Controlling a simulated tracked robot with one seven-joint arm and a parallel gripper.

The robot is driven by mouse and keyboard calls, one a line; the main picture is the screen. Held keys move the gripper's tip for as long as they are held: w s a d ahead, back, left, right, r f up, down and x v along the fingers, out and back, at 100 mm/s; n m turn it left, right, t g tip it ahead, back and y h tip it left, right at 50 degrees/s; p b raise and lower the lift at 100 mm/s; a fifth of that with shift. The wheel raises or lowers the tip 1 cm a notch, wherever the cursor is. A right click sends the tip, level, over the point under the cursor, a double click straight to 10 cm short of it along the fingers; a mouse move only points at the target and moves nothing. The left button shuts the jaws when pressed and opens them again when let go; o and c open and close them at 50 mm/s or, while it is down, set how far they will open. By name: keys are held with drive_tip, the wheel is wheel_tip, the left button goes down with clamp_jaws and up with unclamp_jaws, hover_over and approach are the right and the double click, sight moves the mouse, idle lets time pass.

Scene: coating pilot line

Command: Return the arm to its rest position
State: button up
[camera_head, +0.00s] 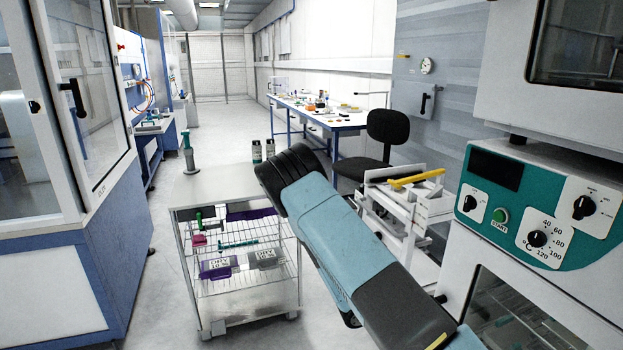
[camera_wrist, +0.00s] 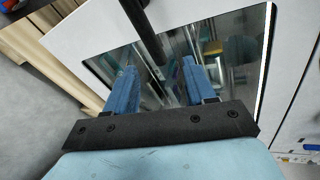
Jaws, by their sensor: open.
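My gripper (camera_wrist: 160,72) shows in the wrist view with its two blue fingers apart and nothing held between them. A black bar (camera_wrist: 146,30), like a door handle, comes in from the top and ends near the gap between the fingertips. I cannot tell whether it reaches between them. Beyond the fingers is a dark glass pane (camera_wrist: 240,50) in a white front, with blue shapes reflected in it. In the head view my blue and black arm stretches from the middle to the lower right, and the gripper itself is not visible.
A white oven with a teal control panel (camera_head: 540,208) stands close on the right. A wire-shelf cart (camera_head: 225,195) with bottles on top is left of my arm. A chair (camera_head: 390,130) and workbench (camera_head: 330,117) stand behind. The aisle floor (camera_head: 215,135) is clear.

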drive_tip(key=s+a+r+m+g+y, duration=0.1)
drive_tip(key=s+r+m+y, duration=0.2)
drive_tip(key=r+m, duration=0.5)
drive_tip(key=s+a+r+m+g+y, duration=0.1)
drive_tip(key=s+r+m+y, duration=0.15)
drive_tip(key=r+m, duration=0.6)
drive_tip(key=s+a+r+m+g+y, duration=0.1)
drive_tip(key=s+r+m+y, duration=0.15)
drive_tip(key=r+m, duration=0.55)
drive_tip(key=s+a+r+m+t+y, duration=0.2)
drive_tip(key=s+r+m, duration=0.3)
drive_tip(key=s+r, duration=0.3)
drive_tip(key=s+a+r+m+t+y, duration=0.3)
drive_tip(key=s+r+m, duration=0.3)
drive_tip(key=s+r, duration=0.3)
wheel_tip(320, 180, up, 4)
drive_tip(key=shift+s+a+t+y, duration=0.3)
drive_tip(key=shift+a+y, duration=0.1)
drive_tip(key=shift+a, duration=0.05)
drive_tip(key=shift+m, duration=0.25)
drive_tip(key=shift+c, duration=0.4)
